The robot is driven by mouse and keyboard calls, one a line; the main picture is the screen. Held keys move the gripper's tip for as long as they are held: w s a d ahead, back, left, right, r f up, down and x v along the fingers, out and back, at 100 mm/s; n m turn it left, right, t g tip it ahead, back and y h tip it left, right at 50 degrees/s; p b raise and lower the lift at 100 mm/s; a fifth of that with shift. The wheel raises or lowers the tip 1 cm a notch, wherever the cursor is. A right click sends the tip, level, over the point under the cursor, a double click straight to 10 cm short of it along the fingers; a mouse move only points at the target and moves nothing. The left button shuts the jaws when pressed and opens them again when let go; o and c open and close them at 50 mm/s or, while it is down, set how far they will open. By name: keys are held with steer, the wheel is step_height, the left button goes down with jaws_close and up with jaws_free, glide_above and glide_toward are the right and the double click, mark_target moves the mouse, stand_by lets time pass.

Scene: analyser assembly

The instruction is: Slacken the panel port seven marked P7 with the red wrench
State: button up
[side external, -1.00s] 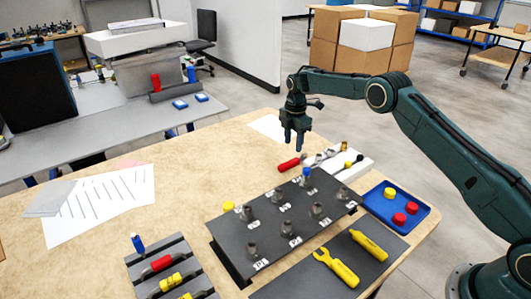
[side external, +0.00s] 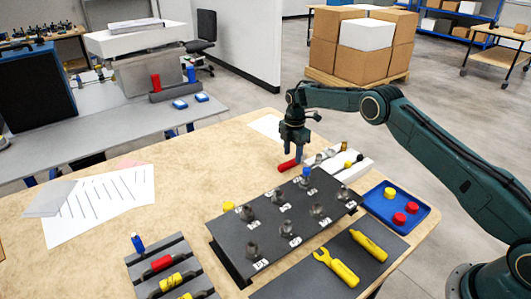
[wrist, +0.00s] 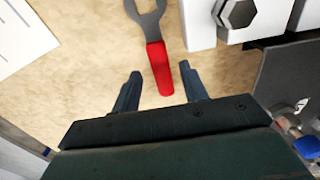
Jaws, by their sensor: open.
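The red wrench has a red handle (wrist: 159,70) and a grey open-ended head (wrist: 147,17), and lies on the tan table. In the side view its red handle (side external: 287,165) shows beside the white rack. My gripper (wrist: 155,80) is open, its fingers on either side of the handle's end in the wrist view and apart from it. In the side view my gripper (side external: 297,158) is low over the handle. The dark port panel (side external: 275,245) carries several grey fittings with white labels. The labels are too small to read, so I cannot tell which is P7.
A white rack (side external: 349,173) with fittings stands close to the wrench. A blue tray (side external: 424,218) holds red and yellow caps. A yellow wrench (side external: 335,266) and another yellow tool (side external: 369,244) lie on a dark mat.

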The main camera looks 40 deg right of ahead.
steer(key=shift+f, duration=1.65)
jaws_close()
steer(key=shift+r, duration=0.15)
steer(key=shift+a+r, duration=0.25)
steer(key=shift+r, duration=0.7)
steer(key=shift+a+r, duration=0.3)
steer(key=shift+r, duration=0.7)
steer(key=shift+a+r, duration=0.25)
steer(key=shift+r, duration=0.7)
